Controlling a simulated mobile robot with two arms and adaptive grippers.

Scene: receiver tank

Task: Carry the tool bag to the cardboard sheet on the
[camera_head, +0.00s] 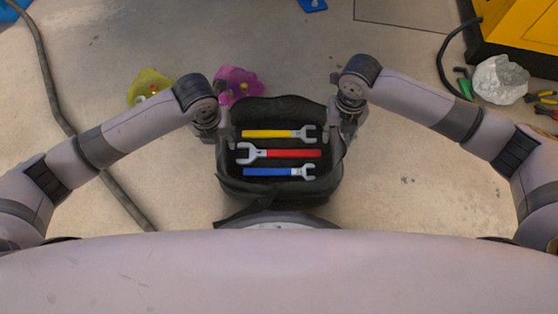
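The black tool bag (280,195) is in the middle of the head view, close in front of my body. Its top is open, and three wrenches lie inside: a yellow one (270,133), a red one (292,153) and a blue one (268,172). My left gripper (226,135) is at the bag's left rim and my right gripper (338,130) is at its right rim. The fingers are small and partly hidden, so I cannot tell whether they are shut on the bag. No cardboard sheet is visible.
A yellow piece (146,84) and a magenta piece (240,82) lie on the floor behind the bag. A dark cable (48,80) runs along the left. A yellow machine (525,25), a pale rock (499,80) and tools are at right.

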